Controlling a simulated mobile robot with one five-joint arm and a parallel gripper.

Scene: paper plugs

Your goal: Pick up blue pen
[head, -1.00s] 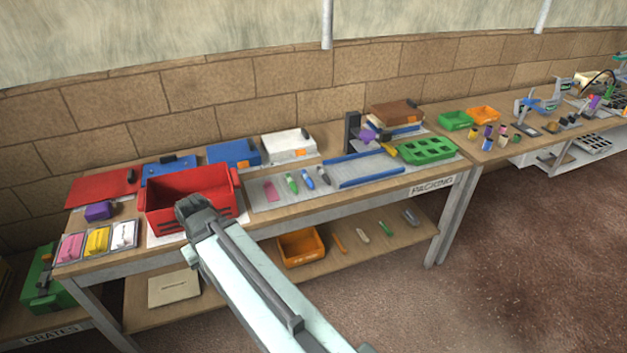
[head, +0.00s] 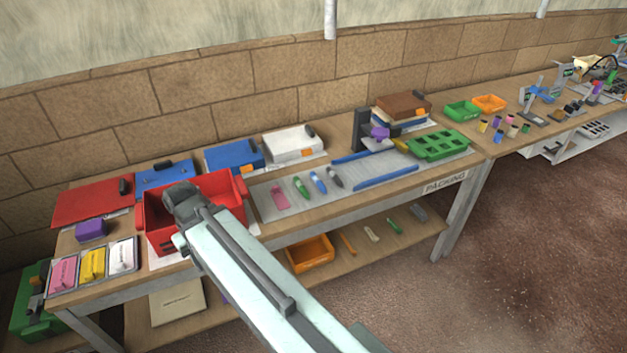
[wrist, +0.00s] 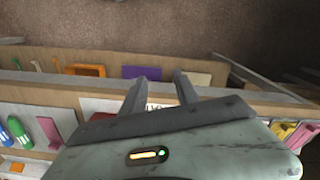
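The blue pen (head: 318,182) lies on the grey mat (head: 288,207) on the packing bench, between a green pen (head: 301,187) and a dark grey one (head: 334,177). My gripper (head: 184,199) is above the red bin (head: 241,186), to the left of the blue pen and well apart from it. In the wrist view the two fingers of my gripper (wrist: 158,80) are spread with nothing held between them. The pens show only small at the left edge of that view.
A pink piece (head: 280,198) lies left of the green pen. A blue strip (head: 386,175) and a green tray (head: 440,145) are to the right. An orange bin (head: 310,252) is on the lower shelf.

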